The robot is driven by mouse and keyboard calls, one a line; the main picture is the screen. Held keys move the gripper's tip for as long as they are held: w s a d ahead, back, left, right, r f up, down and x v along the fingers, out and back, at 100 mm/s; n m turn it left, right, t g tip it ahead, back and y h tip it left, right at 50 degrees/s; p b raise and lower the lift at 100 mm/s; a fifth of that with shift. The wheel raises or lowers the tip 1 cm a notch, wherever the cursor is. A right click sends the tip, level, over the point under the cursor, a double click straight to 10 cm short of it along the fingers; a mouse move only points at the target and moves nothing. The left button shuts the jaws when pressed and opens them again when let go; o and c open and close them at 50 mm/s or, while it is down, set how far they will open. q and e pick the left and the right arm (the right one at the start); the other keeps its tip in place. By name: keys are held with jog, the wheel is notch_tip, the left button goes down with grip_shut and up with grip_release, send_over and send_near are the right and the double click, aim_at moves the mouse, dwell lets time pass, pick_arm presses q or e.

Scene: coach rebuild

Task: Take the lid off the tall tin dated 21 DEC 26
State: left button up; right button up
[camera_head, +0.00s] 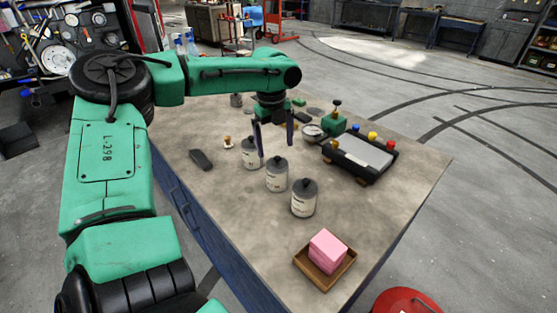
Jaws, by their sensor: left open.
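Three tall grey tins with pale labels and dark knobbed lids stand in a slanting row on the table: a back tin (251,156), a middle tin (276,177) and a front tin (304,202). All three are upright with lids on. Their label print is too small to read, so I cannot tell which is dated 21 DEC 26. My left gripper (275,146) points down, open and empty. Its fingers appear above the middle tin, one overlapping the back tin in the picture. My right gripper is out of view.
A wooden tray (307,270) with a pink block (327,248) lies at the table's front. A black device (360,156) with coloured knobs stands right. A dark flat object (201,159) lies left. Small items crowd the back. The table (395,215) is clear at right front.

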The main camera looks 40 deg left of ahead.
aim_at(276, 158)
pick_arm(q)
jog(key=f, duration=0.2)
jog(key=f+p, duration=0.1)
jog(key=f, duration=0.1)
jog(key=shift+s+d+f, duration=0.1)
jog(key=shift+d+f, duration=0.1)
jog(key=shift+f, duration=0.1)
jog(key=c, duration=1.3)
